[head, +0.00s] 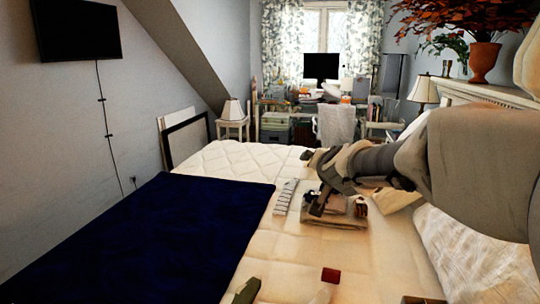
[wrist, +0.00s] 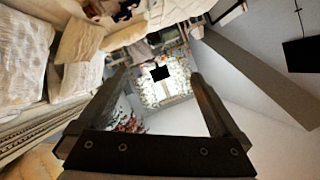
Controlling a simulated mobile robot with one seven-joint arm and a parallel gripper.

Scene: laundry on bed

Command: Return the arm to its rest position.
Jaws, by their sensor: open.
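My arm (head: 410,160) reaches in from the right in the head view, above the bed (head: 390,255). Its far end is over the middle of the bed, near a folded beige cloth (head: 345,212). Dark parts overlap this cloth there, and I cannot tell whether they touch it. In the wrist view my gripper (wrist: 158,76) has its two fingers well apart with nothing between them. That view is upside down and looks past the fingers at the far window and a black monitor (wrist: 159,73).
A dark blue blanket (head: 150,240) covers the bed's left side. A pale striped item (head: 285,197) lies beside the folded cloth. A small red item (head: 330,275) lies at the front. A mantel shelf (head: 485,93) with a potted plant (head: 484,62) stands at right. The far mattress is clear.

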